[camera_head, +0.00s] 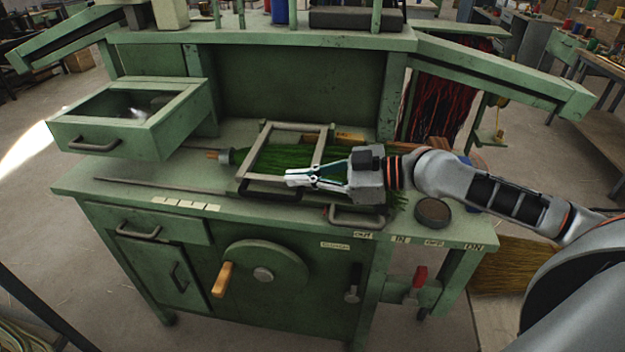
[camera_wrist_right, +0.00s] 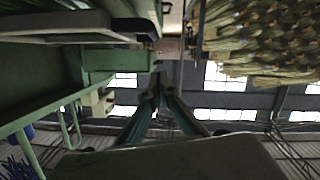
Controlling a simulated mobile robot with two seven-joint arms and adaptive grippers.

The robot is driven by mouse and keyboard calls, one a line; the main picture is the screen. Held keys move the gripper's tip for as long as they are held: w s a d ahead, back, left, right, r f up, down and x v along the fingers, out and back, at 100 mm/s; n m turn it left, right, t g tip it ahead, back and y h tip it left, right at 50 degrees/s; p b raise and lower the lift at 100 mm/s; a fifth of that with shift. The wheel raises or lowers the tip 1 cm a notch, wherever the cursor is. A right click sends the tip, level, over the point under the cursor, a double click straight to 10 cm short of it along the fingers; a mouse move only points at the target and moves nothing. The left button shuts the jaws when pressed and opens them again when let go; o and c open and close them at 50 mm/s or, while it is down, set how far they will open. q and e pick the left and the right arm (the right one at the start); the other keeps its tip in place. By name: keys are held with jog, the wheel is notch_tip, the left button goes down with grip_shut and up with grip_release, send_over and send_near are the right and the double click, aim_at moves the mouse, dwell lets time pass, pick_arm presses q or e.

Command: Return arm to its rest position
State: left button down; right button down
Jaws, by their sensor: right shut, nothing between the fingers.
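My right arm (camera_head: 480,190) comes in from the right and reaches over the green workbench (camera_head: 110,190). My right gripper (camera_head: 290,178) is shut and empty, and points left above the metal frame (camera_head: 262,188) on the bench top. Green bristles (camera_head: 275,158) lie under that frame. In the right wrist view the two fingers (camera_wrist_right: 157,85) meet at their tips with nothing between them. I cannot tell whether the gripper touches the frame. My left gripper is not in view.
An open green drawer (camera_head: 120,132) juts out at the upper left. A crank wheel with a wooden handle (camera_head: 222,280) and a red-handled lever (camera_head: 418,280) sit on the bench front. A round dark puck (camera_head: 432,211) lies below my forearm. Straw bristles (camera_head: 510,268) stand at the lower right.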

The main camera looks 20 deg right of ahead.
jog(key=s+a+f+h, duration=0.15)
jog(key=s+f, duration=0.25)
jog(key=f, duration=0.5)
jog(key=s+a+f+h, duration=0.1)
jog(key=s+f+h, duration=0.25)
jog(key=f, duration=0.45)
jog(key=s+d+f+m+g+h, duration=0.1)
jog(key=s+d+f+m+h, duration=0.25)
jog(key=s+d+h, duration=0.45)
jog(key=s+d+f+m+g+h, duration=0.15)
jog(key=s+d+f+h, duration=0.3)
jog(key=d, duration=0.55)
jog(key=w+a+f+m+t+y, duration=0.1)
jog(key=a+f+m+t+y, duration=0.2)
jog(key=a+f+y, duration=0.5)
jog(key=a+f+t+b, duration=0.1)
jog(key=a+f, duration=0.5)
jog(key=a, duration=0.2)
jog(key=shift+m, duration=0.3)
